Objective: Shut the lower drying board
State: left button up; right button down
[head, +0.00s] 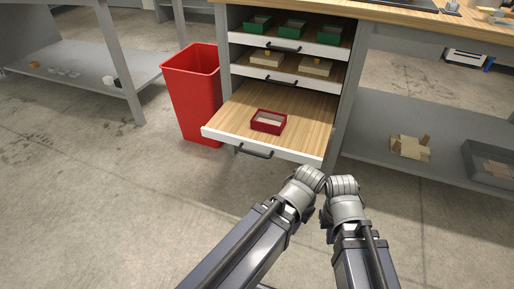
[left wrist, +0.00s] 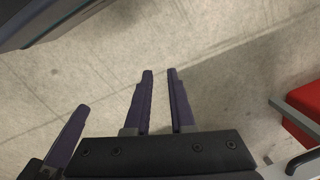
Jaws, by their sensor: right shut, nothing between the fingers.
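The lower drying board (head: 235,108) is pulled far out of the cabinet. It has a wooden top, a white front and a dark bar handle (head: 254,152). A red open box (head: 268,121) lies on it. Both my arms reach up from the bottom, their wrists close together in front of the board's right front corner. My right gripper (head: 327,208) is shut, empty and mostly hidden by the wrists. In the left wrist view, my left gripper's fingers (left wrist: 160,73) stand slightly apart over bare floor. The dark handle (left wrist: 303,161) shows at the lower right there, clear of the fingers.
A red bin (head: 193,90) stands just left of the board. Above are two more boards, with tan boxes (head: 315,67) and green boxes (head: 294,28). Grey shelves (head: 375,150) flank the cabinet. The floor before the board is clear, except for my arms.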

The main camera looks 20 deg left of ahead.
pick_arm(q)
jog(key=w+a+r+m+h+p, duration=0.1)
jog(key=w+a+r+m+p, duration=0.1)
jog(key=w+a+r+m+t+h+p, duration=0.1)
jog(key=w+a+r+m+p, duration=0.1)
jog(key=r, duration=0.1)
jog(key=w+a+r+m+h+p, duration=0.1)
jog(key=w+a+r+m+p, duration=0.1)
jog(key=shift+w+a+r+t+h+p, duration=0.25)
jog(key=shift+w+r+t+h+p, duration=0.05)
jog(key=shift+w+r+h+p, duration=0.1)
grip_shut()
jog(key=w+a+r+m+t+h+p, duration=0.2)
jog(key=w+a+r+m+t+p, duration=0.2)
jog(key=a, duration=0.6)
notch_tip(320, 180, up, 5)
jog(key=w+m, duration=0.2)
jog(key=m, duration=0.1)
jog(key=shift+a+f+p, duration=0.2)
jog(key=shift+a+p, duration=0.2)
